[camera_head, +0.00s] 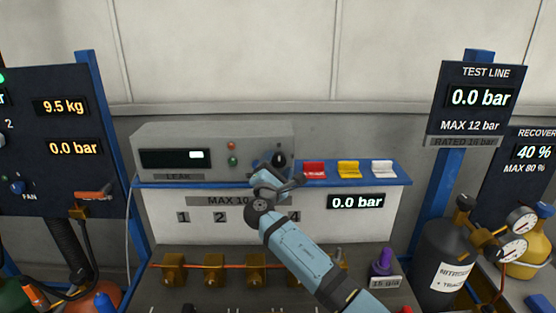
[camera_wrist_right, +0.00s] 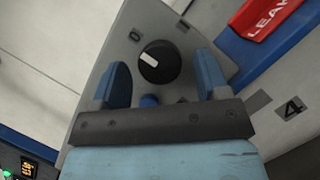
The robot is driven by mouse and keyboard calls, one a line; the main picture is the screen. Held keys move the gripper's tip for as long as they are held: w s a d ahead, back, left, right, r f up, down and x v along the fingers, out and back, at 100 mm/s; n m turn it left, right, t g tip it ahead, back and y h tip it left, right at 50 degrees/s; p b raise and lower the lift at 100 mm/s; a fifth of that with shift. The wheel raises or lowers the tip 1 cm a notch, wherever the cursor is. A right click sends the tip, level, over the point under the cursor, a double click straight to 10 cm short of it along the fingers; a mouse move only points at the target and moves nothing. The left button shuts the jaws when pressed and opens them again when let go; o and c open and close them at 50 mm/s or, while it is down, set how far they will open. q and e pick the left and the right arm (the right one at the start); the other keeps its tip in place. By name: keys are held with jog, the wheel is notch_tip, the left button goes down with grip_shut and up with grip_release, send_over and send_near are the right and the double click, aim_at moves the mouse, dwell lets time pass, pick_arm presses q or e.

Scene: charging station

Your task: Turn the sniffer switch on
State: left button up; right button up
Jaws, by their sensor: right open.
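The sniffer switch is a round black knob (camera_head: 279,160) on the right part of the front of the grey leak detector box (camera_head: 215,140). In the right wrist view the black knob (camera_wrist_right: 168,69) has a white pointer mark on its left side, near a "0" label (camera_wrist_right: 135,36). My right gripper (camera_head: 282,181) is in front of the box, just below the knob. In the right wrist view its two blue fingers (camera_wrist_right: 163,82) are open, one on each side of the knob's lower part, with nothing held. I cannot tell whether they touch it. My left gripper is not in view.
A small blue button (camera_wrist_right: 149,100) sits between the fingers below the knob. Brass valves (camera_head: 214,269) line the bench below.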

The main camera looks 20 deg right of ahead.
jog(key=shift+w+d+r, duration=0.15)
jog(key=shift+w+d, duration=0.25)
jog(key=shift+w, duration=0.15)
jog(key=c, duration=0.9)
jog(key=shift+c, duration=0.2)
